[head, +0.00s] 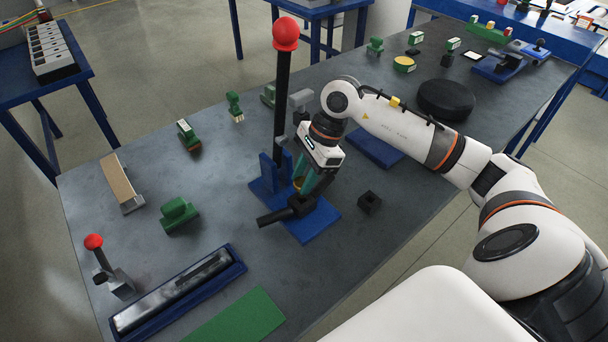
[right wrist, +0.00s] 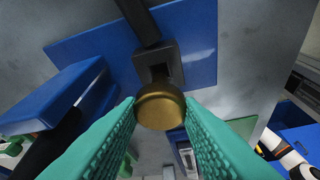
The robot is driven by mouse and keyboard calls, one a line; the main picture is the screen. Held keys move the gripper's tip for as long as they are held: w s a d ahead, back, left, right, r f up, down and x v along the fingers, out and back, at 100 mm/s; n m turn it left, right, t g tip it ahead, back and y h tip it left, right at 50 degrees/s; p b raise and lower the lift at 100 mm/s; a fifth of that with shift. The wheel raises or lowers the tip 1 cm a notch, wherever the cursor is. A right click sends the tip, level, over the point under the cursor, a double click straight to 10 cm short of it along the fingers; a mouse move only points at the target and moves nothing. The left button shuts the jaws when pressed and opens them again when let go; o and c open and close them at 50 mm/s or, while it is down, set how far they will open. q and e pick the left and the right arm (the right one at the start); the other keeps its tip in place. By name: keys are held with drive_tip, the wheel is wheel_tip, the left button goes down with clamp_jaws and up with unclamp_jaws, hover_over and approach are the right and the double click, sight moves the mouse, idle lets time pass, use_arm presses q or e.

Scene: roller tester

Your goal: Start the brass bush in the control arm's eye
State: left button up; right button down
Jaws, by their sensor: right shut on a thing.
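My right gripper (head: 308,182) is shut on the brass bush (head: 298,184), held between its green fingers. In the right wrist view the bush (right wrist: 160,106) shows as a round brass piece between the fingertips. The black control arm (head: 274,215) lies on the blue base plate (head: 318,222), its bar pointing left. In the right wrist view its square eye block (right wrist: 158,58) shows a dark opening, partly covered by the bush. The bush is over or close to the eye; whether they touch I cannot tell. My left gripper is not in view.
A tall black lever with a red knob (head: 286,34) stands just left of my right gripper. A small black block (head: 369,202) sits right of the plate. Green parts, a blue tray (head: 178,292) and a black disc (head: 446,99) lie around.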

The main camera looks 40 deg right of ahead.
drive_tip(key=shift+b, duration=0.5)
idle(1.3)
drive_tip(key=shift+f+b, duration=0.7)
drive_tip(key=shift+b, duration=0.1)
idle(1.1)
drive_tip(key=shift+f+b, duration=0.3)
drive_tip(key=shift+b, duration=0.4)
drive_tip(key=c, duration=0.9)
unclamp_jaws()
drive_tip(key=shift+c, duration=0.2)
drive_tip(key=shift+r, duration=0.15)
drive_tip(key=v, duration=1.1)
drive_tip(key=shift+r+b, duration=0.4)
drive_tip(key=shift+b, duration=0.05)
